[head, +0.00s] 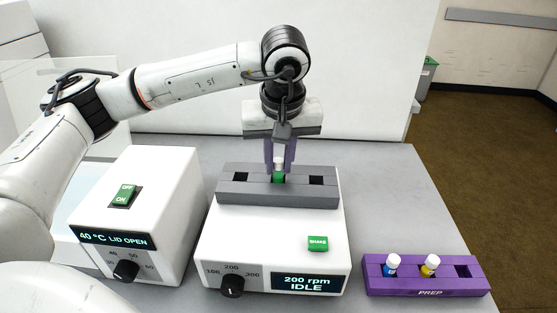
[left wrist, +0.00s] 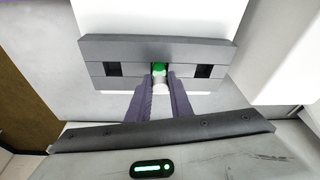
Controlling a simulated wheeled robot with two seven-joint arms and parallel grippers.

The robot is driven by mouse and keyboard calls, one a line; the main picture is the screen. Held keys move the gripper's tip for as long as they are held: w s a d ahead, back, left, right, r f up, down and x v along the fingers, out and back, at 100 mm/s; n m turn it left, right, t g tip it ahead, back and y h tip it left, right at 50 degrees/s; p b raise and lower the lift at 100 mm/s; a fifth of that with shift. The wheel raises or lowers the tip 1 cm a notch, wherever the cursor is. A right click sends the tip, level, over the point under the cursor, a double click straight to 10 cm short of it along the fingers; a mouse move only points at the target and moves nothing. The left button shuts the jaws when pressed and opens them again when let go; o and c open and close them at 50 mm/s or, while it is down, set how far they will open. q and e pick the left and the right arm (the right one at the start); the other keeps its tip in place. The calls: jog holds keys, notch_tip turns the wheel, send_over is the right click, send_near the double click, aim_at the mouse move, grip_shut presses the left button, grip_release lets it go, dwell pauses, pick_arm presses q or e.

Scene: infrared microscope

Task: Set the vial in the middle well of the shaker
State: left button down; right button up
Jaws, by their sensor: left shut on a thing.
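My left gripper (head: 279,160) is over the middle of the shaker (head: 272,232), its purple fingers pointing down. It is shut on a vial (head: 279,177) with a white cap and a green body. The vial is upright at the middle well of the shaker's grey block (head: 246,186). In the left wrist view the vial (left wrist: 160,72) sits between the fingertips, with empty square wells on both sides. How deep the vial sits in the well is hidden. The shaker's display reads 200 rpm IDLE. My right gripper is not in view.
A purple PREP rack (head: 428,281) at the front right holds a blue vial (head: 392,264) and a yellow vial (head: 430,265); its right well is empty. A white heater box (head: 150,205) showing 40 °C LID OPEN stands left of the shaker. A green SHAKE button (head: 318,243) is on the shaker.

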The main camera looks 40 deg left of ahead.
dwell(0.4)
pick_arm(q)
jog(key=shift+f+b, duration=0.25)
jog(key=shift+b, duration=0.05)
jog(key=c, duration=1.1)
grip_release()
jog(key=shift+r, duration=0.1)
jog(key=shift+r+p, duration=2.2)
jog(key=shift+r, duration=0.8)
